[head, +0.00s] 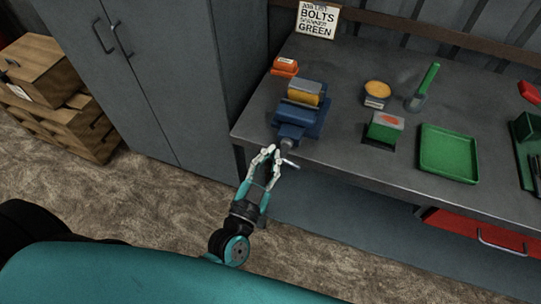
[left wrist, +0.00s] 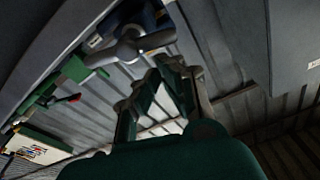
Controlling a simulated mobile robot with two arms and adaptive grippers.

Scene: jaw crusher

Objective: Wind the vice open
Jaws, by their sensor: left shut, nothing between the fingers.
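The blue vice (head: 300,122) stands at the front left edge of the workbench. A yellow block (head: 304,92) sits at its jaws; I cannot tell whether it is clamped. The vice's grey screw and crossbar handle (head: 288,158) stick out past the bench's front edge. The handle hub and bar (left wrist: 130,46) also show at the top of the left wrist view. My left gripper (head: 271,151) is beside the handle, on its left in the head view, with its fingertips shut and nothing between them. It also shows in the left wrist view (left wrist: 168,68). My right gripper is not in view.
On the workbench (head: 345,150) are an orange container (head: 285,67), a round yellow-topped item (head: 377,90), a green tray (head: 449,153) and a green-handled tool (head: 428,80). A grey cabinet (head: 165,80) stands left of the bench. Cardboard boxes (head: 40,70) are further left.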

